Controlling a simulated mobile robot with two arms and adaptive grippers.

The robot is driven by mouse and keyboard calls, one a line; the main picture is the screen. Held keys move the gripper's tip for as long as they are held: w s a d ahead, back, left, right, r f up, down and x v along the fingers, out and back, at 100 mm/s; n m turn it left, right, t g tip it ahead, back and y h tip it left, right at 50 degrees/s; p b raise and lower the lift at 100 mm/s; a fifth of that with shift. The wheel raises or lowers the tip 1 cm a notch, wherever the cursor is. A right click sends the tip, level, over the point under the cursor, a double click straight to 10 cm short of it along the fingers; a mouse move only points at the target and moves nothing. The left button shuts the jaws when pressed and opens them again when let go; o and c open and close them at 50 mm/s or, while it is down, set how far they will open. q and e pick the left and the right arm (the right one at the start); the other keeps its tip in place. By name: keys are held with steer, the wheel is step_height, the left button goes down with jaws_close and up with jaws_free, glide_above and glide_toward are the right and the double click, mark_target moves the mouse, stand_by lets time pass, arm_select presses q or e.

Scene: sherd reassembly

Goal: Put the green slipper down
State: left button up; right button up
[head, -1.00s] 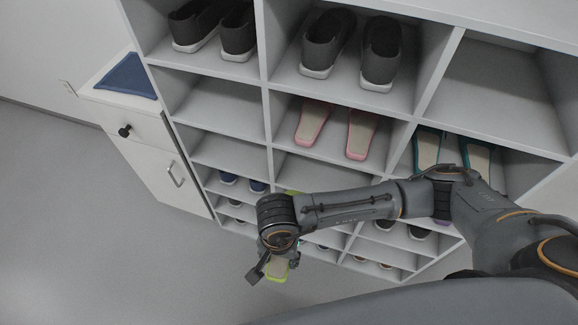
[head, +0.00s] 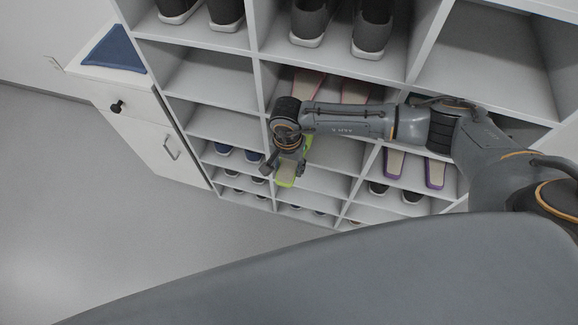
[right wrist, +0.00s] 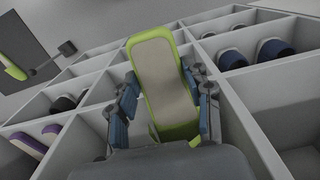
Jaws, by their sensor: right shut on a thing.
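The green slipper (head: 286,181), with a beige insole, is held in my right gripper (head: 284,164) in front of the shoe rack (head: 265,130). In the right wrist view the slipper (right wrist: 165,80) lies lengthwise between the blue-padded fingers (right wrist: 168,112), which are shut on its sides. Its near end is partly hidden. In the head view more green shows beside the gripper; I cannot tell whether it is the same slipper. I cannot tell whether the held slipper touches the rack. My left gripper is not in view.
Pink slippers (head: 306,82) sit above the arm, purple slippers (head: 394,163) to the right and blue shoes (head: 223,149) to the left. Rack dividers surround the gripper. The compartment at left (head: 215,122) is empty. A white cabinet (head: 140,125) stands at the left.

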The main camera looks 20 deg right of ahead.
steer(key=f, duration=0.2)
steer(key=shift+w+d+f+p, duration=0.25)
steer(key=shift+w+f+p, duration=0.05)
steer(key=shift+w, duration=0.05)
steer(key=shift+f, duration=0.45)
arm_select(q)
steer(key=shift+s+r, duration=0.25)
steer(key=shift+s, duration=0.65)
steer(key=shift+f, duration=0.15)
arm_select(e)
steer(key=shift+f, duration=0.1)
steer(key=o, duration=1.2)
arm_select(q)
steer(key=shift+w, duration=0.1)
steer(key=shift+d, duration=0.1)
